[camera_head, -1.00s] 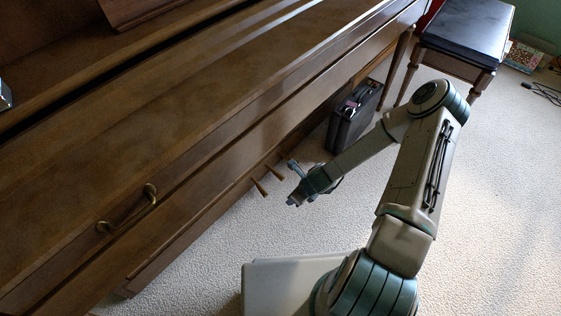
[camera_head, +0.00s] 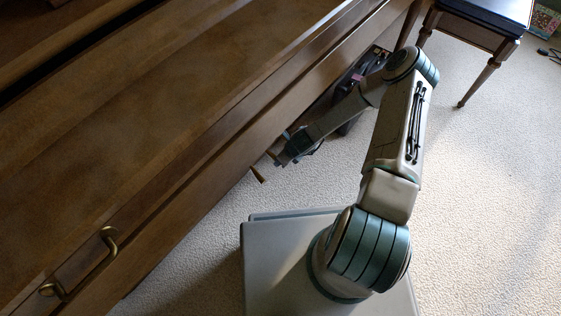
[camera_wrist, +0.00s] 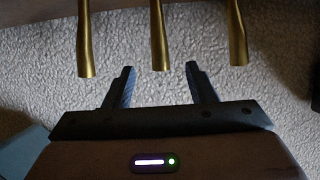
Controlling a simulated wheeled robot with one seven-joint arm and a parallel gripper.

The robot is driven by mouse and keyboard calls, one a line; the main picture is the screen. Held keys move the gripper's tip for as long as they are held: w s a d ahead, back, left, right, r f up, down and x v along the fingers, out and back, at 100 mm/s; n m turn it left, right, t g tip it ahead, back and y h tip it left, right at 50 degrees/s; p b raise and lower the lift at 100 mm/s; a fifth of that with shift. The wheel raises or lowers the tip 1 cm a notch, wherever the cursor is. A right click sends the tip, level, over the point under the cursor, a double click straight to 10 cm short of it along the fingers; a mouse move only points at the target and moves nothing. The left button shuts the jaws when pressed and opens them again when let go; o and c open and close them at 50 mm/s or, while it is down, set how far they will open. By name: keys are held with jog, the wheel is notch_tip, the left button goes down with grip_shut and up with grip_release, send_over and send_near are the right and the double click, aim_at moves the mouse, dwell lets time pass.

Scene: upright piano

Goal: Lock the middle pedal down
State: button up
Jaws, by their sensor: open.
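Three brass pedals hang into the top of the wrist view: a left one (camera_wrist: 86,40), the middle pedal (camera_wrist: 159,38) and a right one (camera_wrist: 237,35). My gripper (camera_wrist: 160,72) is open and empty, its two dark fingers pointing towards the pedals. The middle pedal's tip lies between the fingertips in the picture; I cannot tell whether it is above or below them. In the head view my gripper (camera_head: 279,157) is at the piano's lower front edge. One pedal (camera_head: 257,174) shows to its left; the others are hidden or unclear there.
The brown piano (camera_head: 170,130) fills the left, its lower board overhanging the pedals. A dark case (camera_head: 350,122) stands partly behind my arm. A bench (camera_head: 480,32) is at the top right. Carpet (camera_head: 480,190) is clear to the right.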

aim_at(270, 154)
jog(key=shift+b+x, duration=0.65)
jog(key=shift+x, duration=1.3)
grip_shut()
jog(key=shift+d+f, duration=0.1)
jog(key=shift+f, duration=1.3)
grip_release()
jog(key=shift+s+f, duration=0.1)
